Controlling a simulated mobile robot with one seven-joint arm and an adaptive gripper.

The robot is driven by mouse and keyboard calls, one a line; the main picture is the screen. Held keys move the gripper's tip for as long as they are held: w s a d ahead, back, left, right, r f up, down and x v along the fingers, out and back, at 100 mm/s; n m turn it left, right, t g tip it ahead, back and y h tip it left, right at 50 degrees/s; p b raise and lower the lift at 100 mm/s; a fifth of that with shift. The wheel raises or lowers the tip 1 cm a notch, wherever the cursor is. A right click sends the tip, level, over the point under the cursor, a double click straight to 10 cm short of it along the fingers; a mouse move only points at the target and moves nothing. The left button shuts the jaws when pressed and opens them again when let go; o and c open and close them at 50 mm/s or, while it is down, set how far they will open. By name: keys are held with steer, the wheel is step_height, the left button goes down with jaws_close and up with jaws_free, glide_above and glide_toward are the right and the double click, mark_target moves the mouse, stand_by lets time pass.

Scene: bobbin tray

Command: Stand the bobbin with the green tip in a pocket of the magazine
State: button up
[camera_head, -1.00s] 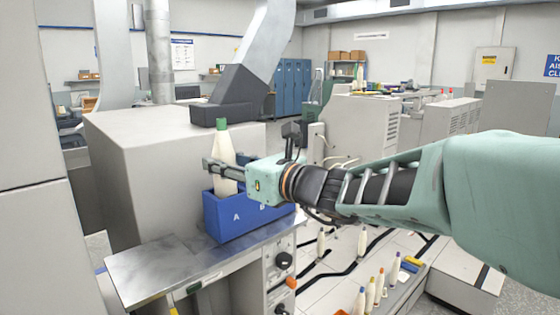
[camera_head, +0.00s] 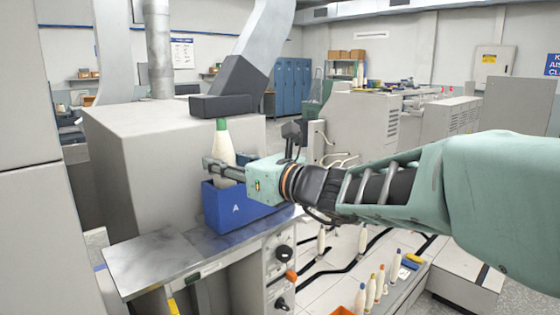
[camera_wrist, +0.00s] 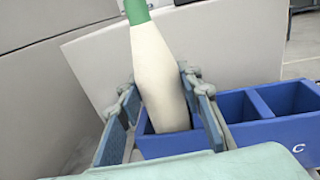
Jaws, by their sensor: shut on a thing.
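The bobbin with the green tip (camera_head: 222,141) is cream-coloured and upright, with its tip at the top. My gripper (camera_head: 219,168) is shut around the bobbin's body. The wrist view shows the bobbin (camera_wrist: 161,75) between the two fingers (camera_wrist: 160,105), leaning slightly in that picture. Two pockets to the right look empty in the wrist view.
The metal shelf (camera_head: 150,265) has free room left of the magazine. A large grey machine housing (camera_head: 150,150) stands close behind. Knobs (camera_head: 284,253) sit on the panel below. Several other bobbins (camera_head: 371,290) stand low at the right.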

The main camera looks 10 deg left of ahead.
steer(key=o, duration=1.3)
